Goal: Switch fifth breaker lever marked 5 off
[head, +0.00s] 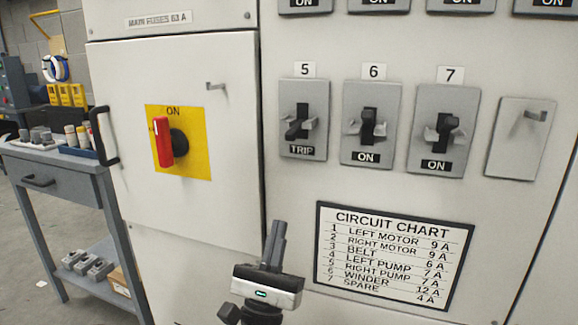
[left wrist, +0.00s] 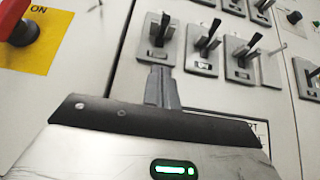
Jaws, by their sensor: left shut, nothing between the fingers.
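Breaker 5 (head: 304,119) is a grey plate with a black lever, under a label marked 5. Its window reads TRIP, and its lever sits lower and more sideways than the upright levers beside it. In the left wrist view breaker 5 (left wrist: 158,38) appears just beyond my fingertips. My left gripper (head: 277,232) is shut and empty, its fingers pointing up, below and a little left of breaker 5 in the head view. The fingers also show in the left wrist view (left wrist: 161,82), apparently apart from the lever. My right gripper is out of view.
Breakers 6 (head: 371,123) and 7 (head: 443,131) read ON, right of breaker 5. A blank plate (head: 517,138) follows. A red rotary switch (head: 164,142) and door handle (head: 102,137) are left. The circuit chart (head: 393,254) is below. A workbench (head: 50,165) stands far left.

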